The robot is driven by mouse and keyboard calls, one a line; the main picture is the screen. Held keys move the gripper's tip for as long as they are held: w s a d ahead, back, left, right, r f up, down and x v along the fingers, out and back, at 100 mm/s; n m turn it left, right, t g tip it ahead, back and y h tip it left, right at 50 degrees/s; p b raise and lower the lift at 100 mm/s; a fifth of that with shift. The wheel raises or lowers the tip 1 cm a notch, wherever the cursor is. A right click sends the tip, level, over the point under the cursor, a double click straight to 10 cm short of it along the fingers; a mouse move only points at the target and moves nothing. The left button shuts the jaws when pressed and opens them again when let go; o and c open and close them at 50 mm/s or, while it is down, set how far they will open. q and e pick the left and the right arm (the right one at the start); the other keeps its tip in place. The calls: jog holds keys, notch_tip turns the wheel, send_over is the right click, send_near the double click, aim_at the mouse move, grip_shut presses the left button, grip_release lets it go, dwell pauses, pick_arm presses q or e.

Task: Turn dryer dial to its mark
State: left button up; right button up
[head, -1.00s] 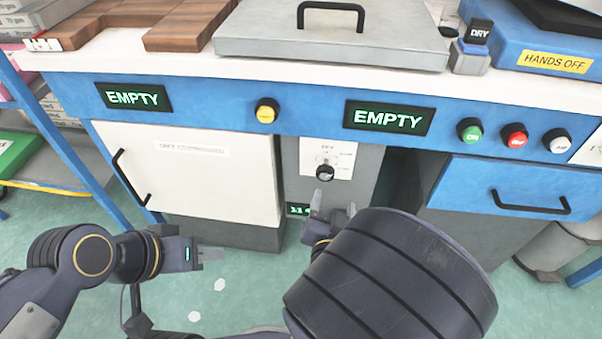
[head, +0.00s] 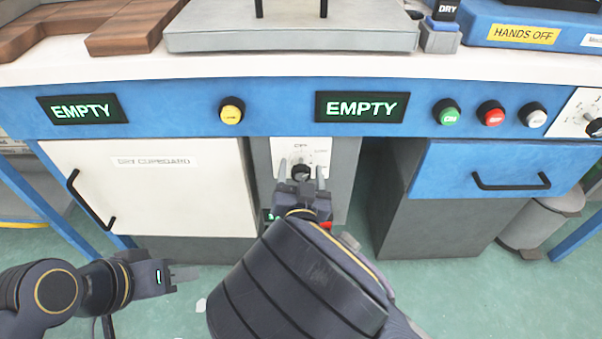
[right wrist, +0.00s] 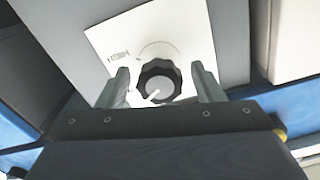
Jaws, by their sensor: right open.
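The dryer dial (head: 302,173) is a black ribbed knob on a white label plate on the grey panel under the counter. In the right wrist view the dial (right wrist: 160,82) has a grey cap with a white pointer line slanting to the lower left. My right gripper (head: 301,177) is open, with one finger on each side of the dial. In the right wrist view the gripper (right wrist: 160,76) shows gaps between both fingers and the knob. Most plate markings are too small to read. My left gripper (head: 184,273) is low at the left, away from the dial; its jaw gap is unclear.
The white dry cupboard door (head: 150,190) with its black handle is left of the panel. A blue drawer (head: 500,178) is at the right. Above are two EMPTY displays (head: 362,107) and coloured buttons.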

jog(key=c, duration=1)
jog(key=shift+r+n+p, duration=0.1)
jog(key=shift+n+p, duration=0.7)
jog(key=shift+n, duration=0.3)
jog(key=n+p, duration=0.2)
jog(key=n, duration=0.2)
jog(key=shift+p, duration=0.3)
jog(key=n+p, duration=0.2)
jog(key=n, duration=0.3)
jog(key=shift+n+p, duration=0.3)
